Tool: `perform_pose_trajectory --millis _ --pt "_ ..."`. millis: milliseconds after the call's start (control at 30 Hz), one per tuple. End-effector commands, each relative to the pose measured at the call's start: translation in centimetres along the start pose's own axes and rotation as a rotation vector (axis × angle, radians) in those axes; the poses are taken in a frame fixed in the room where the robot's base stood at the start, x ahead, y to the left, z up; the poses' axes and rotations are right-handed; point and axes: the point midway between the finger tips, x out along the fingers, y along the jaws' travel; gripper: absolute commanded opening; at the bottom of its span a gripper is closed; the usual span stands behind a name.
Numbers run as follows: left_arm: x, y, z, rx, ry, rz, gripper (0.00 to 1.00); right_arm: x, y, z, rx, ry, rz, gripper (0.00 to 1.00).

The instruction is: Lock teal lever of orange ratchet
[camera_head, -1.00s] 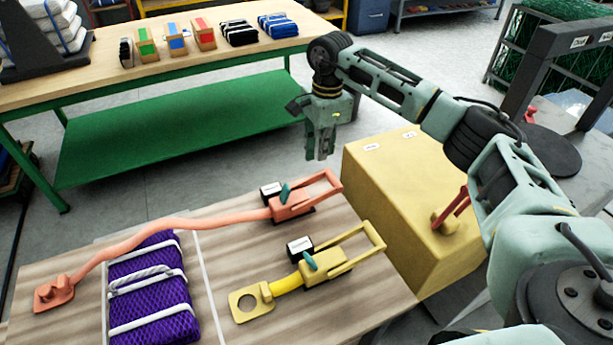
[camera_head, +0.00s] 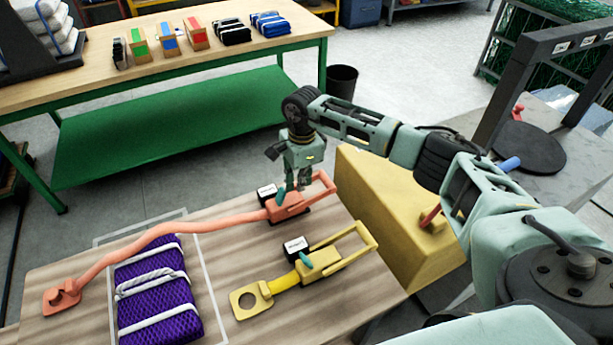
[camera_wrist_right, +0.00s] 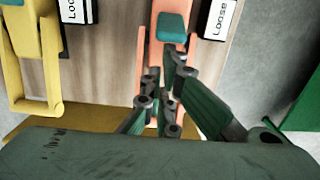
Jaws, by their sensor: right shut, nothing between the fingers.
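The orange ratchet (camera_head: 290,205) lies at the far right of the wooden table, with its strap running left to an end fitting. Its teal lever (camera_head: 281,197) stands beside a small label box (camera_head: 267,193); the lever also shows in the right wrist view (camera_wrist_right: 171,26). My right gripper (camera_head: 302,186) points down just above the orange ratchet's handle end. It is shut with nothing in it. In the right wrist view its fingers (camera_wrist_right: 163,88) overlap the orange handle, and the label there reads "Loose". I cannot tell whether they touch it. My left gripper is not in view.
A yellow ratchet (camera_head: 318,264) with its own teal lever and label lies nearer on the table. A purple net bundle (camera_head: 158,292) with white straps lies left of it. A yellow box (camera_head: 385,205) stands right of the table. A workbench (camera_head: 90,70) is behind.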

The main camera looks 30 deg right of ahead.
Motion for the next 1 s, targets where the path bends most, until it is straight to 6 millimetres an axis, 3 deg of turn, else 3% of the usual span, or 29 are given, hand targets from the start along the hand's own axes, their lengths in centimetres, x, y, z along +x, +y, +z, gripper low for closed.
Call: perform_pose_trajectory --millis 1000 --pt "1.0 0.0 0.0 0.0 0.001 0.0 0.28 -0.7 0.0 1.1 -0.001 0.0 -0.001 0.0"
